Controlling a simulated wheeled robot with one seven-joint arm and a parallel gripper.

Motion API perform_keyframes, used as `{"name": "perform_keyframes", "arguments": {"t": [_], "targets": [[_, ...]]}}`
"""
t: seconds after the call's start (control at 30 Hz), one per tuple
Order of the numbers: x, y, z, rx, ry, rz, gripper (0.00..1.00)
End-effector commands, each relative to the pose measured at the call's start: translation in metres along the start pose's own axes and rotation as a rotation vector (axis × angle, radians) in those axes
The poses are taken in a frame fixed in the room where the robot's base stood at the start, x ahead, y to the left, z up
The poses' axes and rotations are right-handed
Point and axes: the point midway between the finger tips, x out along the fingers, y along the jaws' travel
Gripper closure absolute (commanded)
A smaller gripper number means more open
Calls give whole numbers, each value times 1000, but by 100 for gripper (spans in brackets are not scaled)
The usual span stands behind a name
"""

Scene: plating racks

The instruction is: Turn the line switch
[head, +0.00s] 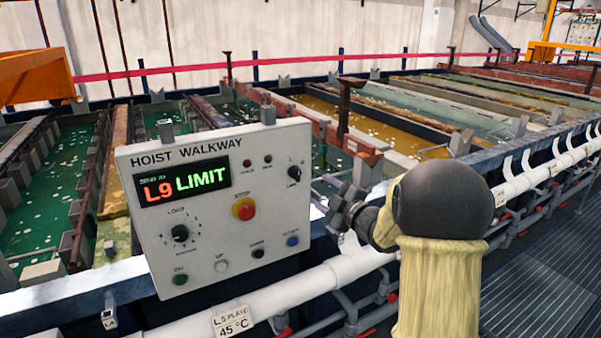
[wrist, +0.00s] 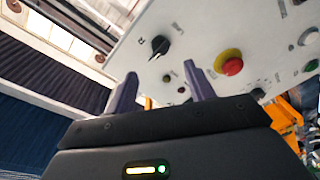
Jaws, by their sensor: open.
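A grey control panel (head: 215,200) headed HOIST WALKWAY stands left of my gripper (head: 337,205). Its display (head: 183,182) reads L9 LIMIT. A small black rotary switch (head: 294,172), likely the line switch, sits at its upper right; its label is too small to read. It also shows as a black knob (wrist: 160,46) in the wrist view, beyond the fingertips. My gripper (wrist: 160,84) is open and empty, with a visible gap between its purple-grey fingers. It is just right of the panel's edge in the head view, apart from the switch.
A red stop button (head: 244,209) on yellow, a load dial (head: 180,233) and several push buttons share the panel. A white pipe (head: 320,280) runs along the tank front. Open liquid tanks (head: 400,120) lie behind. Grated floor (head: 540,260) is clear at right.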

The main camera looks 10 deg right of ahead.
Motion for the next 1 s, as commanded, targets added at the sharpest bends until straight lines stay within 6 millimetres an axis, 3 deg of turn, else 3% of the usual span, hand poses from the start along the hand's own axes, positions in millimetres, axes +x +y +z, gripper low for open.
{"name": "perform_keyframes", "arguments": {"t": [0.4,0.6,1.0], "targets": [[75,2,-2,0,2,-1,47],[103,2,-1,0,1,0,47],[110,0,0,0,0,1,47]]}}
